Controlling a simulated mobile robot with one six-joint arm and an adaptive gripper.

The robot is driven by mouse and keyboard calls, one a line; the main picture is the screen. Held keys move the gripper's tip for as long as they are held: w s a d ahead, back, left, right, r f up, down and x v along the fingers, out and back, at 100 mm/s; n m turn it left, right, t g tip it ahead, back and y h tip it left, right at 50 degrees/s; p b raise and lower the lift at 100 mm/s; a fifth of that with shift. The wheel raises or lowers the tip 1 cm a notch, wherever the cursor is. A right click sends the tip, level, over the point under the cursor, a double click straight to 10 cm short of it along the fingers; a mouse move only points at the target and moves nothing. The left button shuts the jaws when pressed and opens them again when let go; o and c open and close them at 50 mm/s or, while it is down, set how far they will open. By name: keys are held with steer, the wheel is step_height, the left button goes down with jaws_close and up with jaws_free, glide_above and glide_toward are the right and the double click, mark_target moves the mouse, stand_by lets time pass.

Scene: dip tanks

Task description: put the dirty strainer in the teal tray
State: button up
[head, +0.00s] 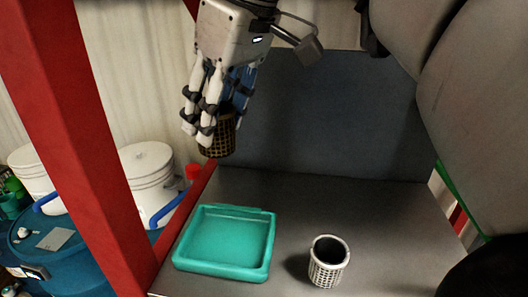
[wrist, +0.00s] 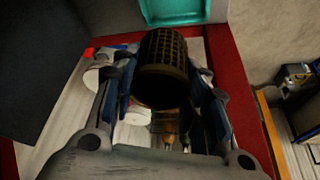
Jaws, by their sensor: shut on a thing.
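My gripper (head: 207,112) is shut on a dark brown, grimy strainer (head: 222,138), held in the air at the upper left of the bench, above and behind the tray. In the wrist view the dirty strainer (wrist: 164,62) sits between the fingers, its perforated wall showing. The teal tray (head: 228,240) lies on the bench at the front left and looks empty. Part of the tray also shows at the top of the wrist view (wrist: 178,10). The fingers hide part of the strainer in the head view.
A clean white strainer (head: 328,263) stands on the grey bench (head: 350,210), right of the tray. A red post (head: 75,130) rises left of the bench. White buckets (head: 148,172) and a blue drum (head: 62,255) stand beyond it. A dark panel (head: 325,120) backs the bench.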

steer(key=f+b, duration=0.1)
steer(key=f, duration=0.5)
steer(key=f+b, duration=0.1)
steer(key=f, duration=0.6)
steer(key=f+b, duration=0.1)
steer(key=f, duration=0.5)
steer(key=shift+s+f, duration=0.25)
steer(key=shift+f, duration=0.15)
steer(key=shift+f+b, duration=0.2)
steer(key=shift+b, duration=0.2)
steer(key=o, duration=1.1)
steer(key=shift+r, duration=0.15)
steer(key=shift+r, duration=0.3)
steer(key=p+v, duration=0.1)
steer(key=v, duration=1)
steer(key=shift+s+d+r, duration=0.1)
steer(key=shift+d+r, duration=0.1)
steer(key=shift+d, duration=0.05)
